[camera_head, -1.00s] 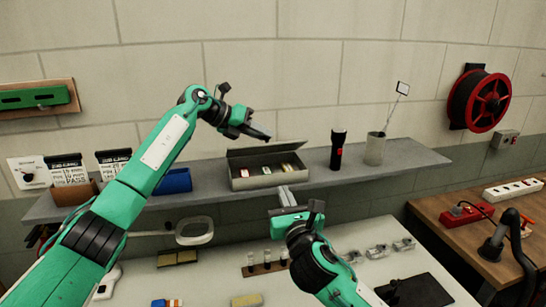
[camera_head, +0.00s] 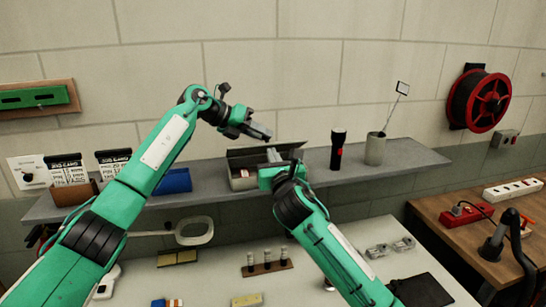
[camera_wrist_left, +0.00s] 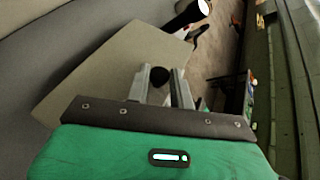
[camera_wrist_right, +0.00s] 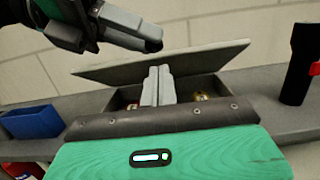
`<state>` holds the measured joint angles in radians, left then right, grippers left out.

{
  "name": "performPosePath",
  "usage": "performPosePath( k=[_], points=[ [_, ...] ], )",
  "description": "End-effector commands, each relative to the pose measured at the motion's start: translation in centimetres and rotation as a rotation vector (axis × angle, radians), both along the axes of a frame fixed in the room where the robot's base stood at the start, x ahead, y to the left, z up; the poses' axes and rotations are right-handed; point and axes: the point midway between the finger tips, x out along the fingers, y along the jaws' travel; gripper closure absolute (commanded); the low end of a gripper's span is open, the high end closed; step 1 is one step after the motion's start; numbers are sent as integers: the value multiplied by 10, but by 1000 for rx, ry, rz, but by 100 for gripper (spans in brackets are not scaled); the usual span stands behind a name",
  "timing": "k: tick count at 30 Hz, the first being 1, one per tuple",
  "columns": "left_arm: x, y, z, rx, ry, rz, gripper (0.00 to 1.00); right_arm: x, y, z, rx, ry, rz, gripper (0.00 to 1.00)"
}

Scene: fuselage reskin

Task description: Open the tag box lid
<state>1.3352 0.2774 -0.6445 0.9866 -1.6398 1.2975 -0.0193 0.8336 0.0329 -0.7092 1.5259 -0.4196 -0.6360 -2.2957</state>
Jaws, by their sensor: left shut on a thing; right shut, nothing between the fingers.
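The tag box (camera_head: 243,183) is a grey-beige box on the shelf. Its lid (camera_head: 262,152) stands raised and tilted along the back, also seen in the right wrist view (camera_wrist_right: 205,62). Small tags show inside the box. My left gripper (camera_head: 267,134) is above the lid's upper edge. In the left wrist view its fingers (camera_wrist_left: 160,88) are shut on a dark round knob (camera_wrist_left: 160,77) beside a tan panel; I cannot tell whether they are joined. My right gripper (camera_head: 273,155) is shut and empty at the box opening, in front of the lid, hiding its right part.
On the shelf (camera_head: 405,160), a black flashlight (camera_head: 338,150) and a grey cup (camera_head: 375,149) with a mirror stick stand right of the box. A blue bin (camera_head: 174,181) stands left. The wall is close behind. A small rack (camera_head: 266,267) stands on the table below.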

Motion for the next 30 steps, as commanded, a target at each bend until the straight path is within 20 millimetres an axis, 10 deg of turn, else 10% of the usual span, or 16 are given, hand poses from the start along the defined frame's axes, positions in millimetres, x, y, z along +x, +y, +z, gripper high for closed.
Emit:
performPosePath(
  k=[26,27,30],
  points=[
    [-2,-3,-4,3,9,-9,100,9,1,18,2,-5,-3,100],
    [-2,-4,-4,4,8,-10,69,9,1,18,2,-6,-3,100],
    [-2,-4,-4,4,8,-10,56,9,1,18,2,-6,-2,100]
  ],
)
